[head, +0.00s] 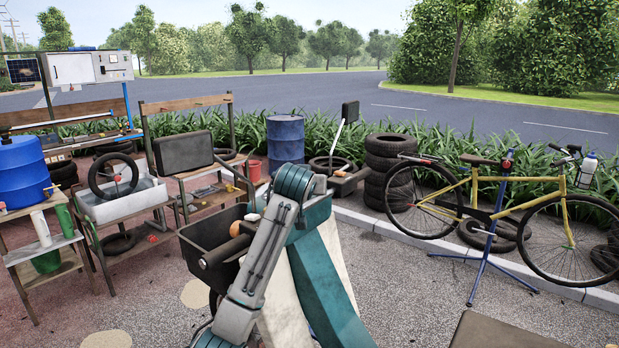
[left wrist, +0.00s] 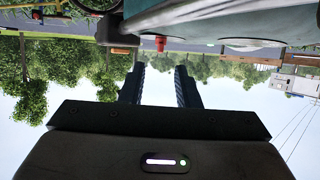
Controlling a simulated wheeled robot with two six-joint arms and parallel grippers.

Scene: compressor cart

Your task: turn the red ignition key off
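The red ignition key (left wrist: 160,43) shows small in the left wrist view, on the edge of a teal and cream body (left wrist: 215,25). My left gripper (left wrist: 160,68) is open and empty, its two dark fingers parallel and apart. In that view the key lines up with the gap between the fingers, just past their tips; how far off it is in depth I cannot tell. In the head view my left arm covers the middle and I cannot make out the key or the fingertips. My right gripper is in neither view.
An amber block (left wrist: 120,50) sits left of the key in the left wrist view. In the head view, a yellow bicycle (head: 490,205) on a blue stand is at right, stacked tyres (head: 388,165) and a blue drum (head: 286,140) behind, benches at left.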

